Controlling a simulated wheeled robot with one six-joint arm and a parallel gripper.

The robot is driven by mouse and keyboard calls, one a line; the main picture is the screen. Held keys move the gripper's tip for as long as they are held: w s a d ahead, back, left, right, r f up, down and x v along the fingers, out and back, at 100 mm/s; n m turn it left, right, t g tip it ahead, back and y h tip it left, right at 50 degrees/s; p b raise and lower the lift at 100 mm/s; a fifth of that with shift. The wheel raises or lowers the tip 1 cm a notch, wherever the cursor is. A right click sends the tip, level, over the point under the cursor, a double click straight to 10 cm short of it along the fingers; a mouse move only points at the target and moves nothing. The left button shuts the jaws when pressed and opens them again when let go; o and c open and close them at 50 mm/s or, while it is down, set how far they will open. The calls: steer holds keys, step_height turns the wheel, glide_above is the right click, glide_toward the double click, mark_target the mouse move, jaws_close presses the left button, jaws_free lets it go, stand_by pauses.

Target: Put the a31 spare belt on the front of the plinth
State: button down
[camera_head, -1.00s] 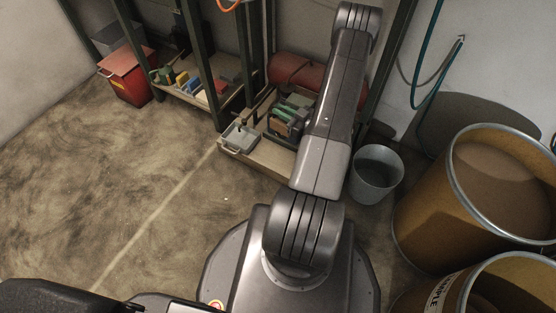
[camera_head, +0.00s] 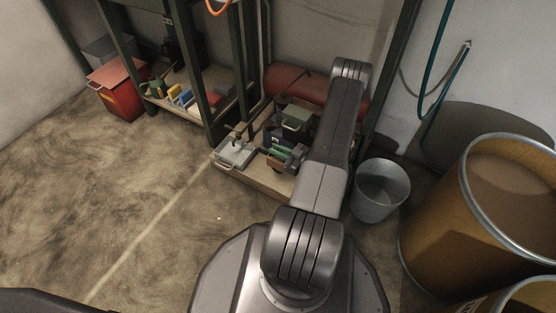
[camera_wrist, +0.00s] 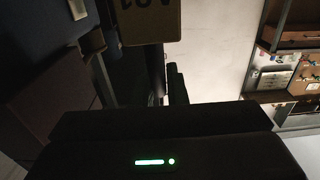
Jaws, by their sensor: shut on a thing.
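In the wrist view, a tan box-like piece (camera_wrist: 150,24) with dark upside-down lettering, which looks like A31, shows at the top centre. It is cut off by the frame edge, and I take it as the spare belt. My gripper (camera_wrist: 165,62) is dark there and shut on this piece, though the contact is hard to see in the shadow. In the head view my arm hides the gripper and the belt. I cannot make out the plinth for certain in either view.
A low wooden tray (camera_head: 262,178) holds several parts and a grey pan (camera_head: 235,153). A metal bucket (camera_head: 380,190) and a large brown drum (camera_head: 440,225) stand to the right. A red bin (camera_head: 118,92) stands at the back left. The floor (camera_head: 110,190) at left is clear.

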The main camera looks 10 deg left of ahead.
mark_target(280, 160)
steer(key=shift+f+b, duration=0.75)
steer(key=shift+f, duration=1.55)
steer(key=c, duration=1.5)
jaws_free()
steer(key=shift+o, duration=0.2)
steer(key=shift+s+d+r, duration=0.1)
steer(key=shift+d+r, duration=0.1)
steer(key=shift+d, duration=0.15)
steer(key=p+v, duration=0.2)
steer(key=v, duration=0.4)
steer(key=shift+s+d, duration=0.15)
steer(key=shift+d, duration=0.25)
